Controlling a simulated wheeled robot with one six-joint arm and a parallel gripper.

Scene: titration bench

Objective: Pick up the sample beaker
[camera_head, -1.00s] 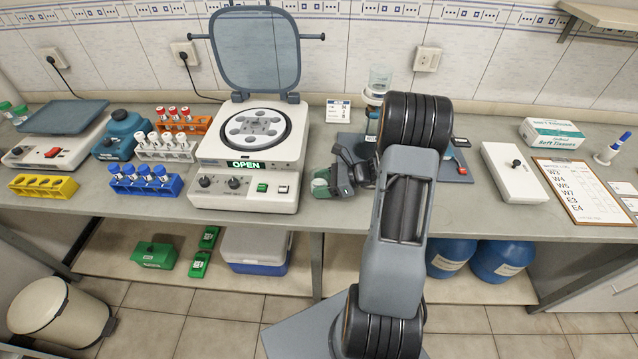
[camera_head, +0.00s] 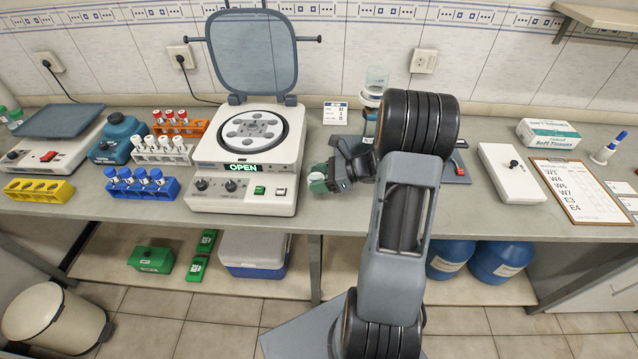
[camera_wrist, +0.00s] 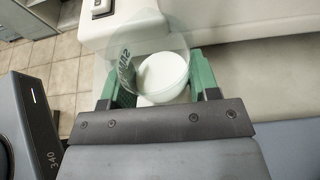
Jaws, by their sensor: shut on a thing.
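The sample beaker (camera_wrist: 150,68) is a clear glass vessel with dark printing on its side and white contents, seen from above in the wrist view. My gripper (camera_wrist: 155,88) has green fingers on both sides of the beaker and is shut on it. In the head view my gripper (camera_head: 317,182) is near the front edge of the bench, right of the centrifuge. The beaker is hard to make out there. I cannot tell whether its base touches the bench.
The open centrifuge (camera_head: 240,190) stands just left of my gripper. A clear vessel on a stand (camera_head: 376,80) is behind my arm, partly hidden. A white box (camera_head: 511,174) and a clipboard (camera_head: 573,187) lie to the right. The bench's front edge is close.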

